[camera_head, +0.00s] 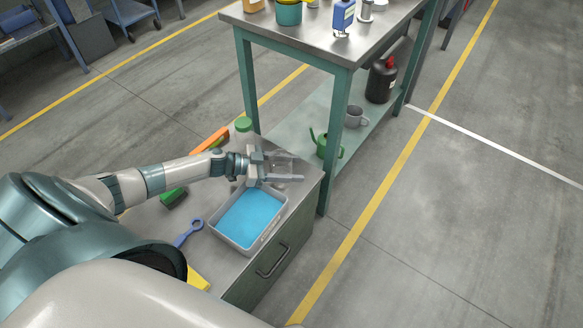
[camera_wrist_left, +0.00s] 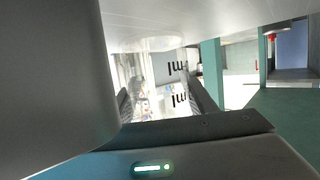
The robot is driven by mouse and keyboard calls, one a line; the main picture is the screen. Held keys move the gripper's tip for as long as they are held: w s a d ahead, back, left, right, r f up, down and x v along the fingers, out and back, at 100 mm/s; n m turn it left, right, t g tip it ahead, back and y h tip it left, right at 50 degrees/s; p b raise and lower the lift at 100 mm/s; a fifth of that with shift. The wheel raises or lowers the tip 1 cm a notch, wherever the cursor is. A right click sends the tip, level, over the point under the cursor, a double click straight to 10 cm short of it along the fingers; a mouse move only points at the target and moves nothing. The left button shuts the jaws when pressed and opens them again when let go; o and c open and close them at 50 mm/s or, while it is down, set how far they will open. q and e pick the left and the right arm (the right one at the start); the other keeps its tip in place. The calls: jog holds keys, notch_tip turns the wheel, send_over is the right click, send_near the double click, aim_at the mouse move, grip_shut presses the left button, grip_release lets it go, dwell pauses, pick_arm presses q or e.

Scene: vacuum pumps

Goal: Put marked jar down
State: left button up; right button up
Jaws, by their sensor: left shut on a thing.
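The marked jar (camera_head: 281,163) is clear, hard to make out against the grey top, and sits in my left gripper (camera_head: 283,172). In the left wrist view the see-through jar (camera_wrist_left: 158,82) shows dark "ml" marks between the fingers of the left gripper (camera_wrist_left: 165,105). The fingers are shut on it. The jar is over the far right part of the low cabinet top (camera_head: 180,230), just beyond the tray of blue liquid (camera_head: 285,197). I cannot tell whether its base touches the top. My right gripper is not in view.
A green-lidded thing (camera_head: 243,124), an orange bar (camera_head: 210,140), a green brush-like block (camera_head: 173,197) and a blue wrench-like tool (camera_head: 189,232) lie on the cabinet. A taller workbench (camera_head: 310,42) with a lower shelf stands just behind it.

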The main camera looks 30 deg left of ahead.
pick_arm(q)
jog(key=shift+f, duration=0.2)
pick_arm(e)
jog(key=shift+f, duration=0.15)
pick_arm(q)
jog(key=o, duration=1.6)
jog(key=shift+c, duration=0.2)
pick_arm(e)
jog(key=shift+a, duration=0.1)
pick_arm(q)
jog(key=v, duration=1.7)
jog(key=shift+a+r+b, duration=0.15)
jog(key=shift+a+b, duration=0.05)
jog(key=shift+b, duration=0.15)
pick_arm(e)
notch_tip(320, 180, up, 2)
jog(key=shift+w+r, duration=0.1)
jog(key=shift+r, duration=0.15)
pick_arm(q)
grip_shut()
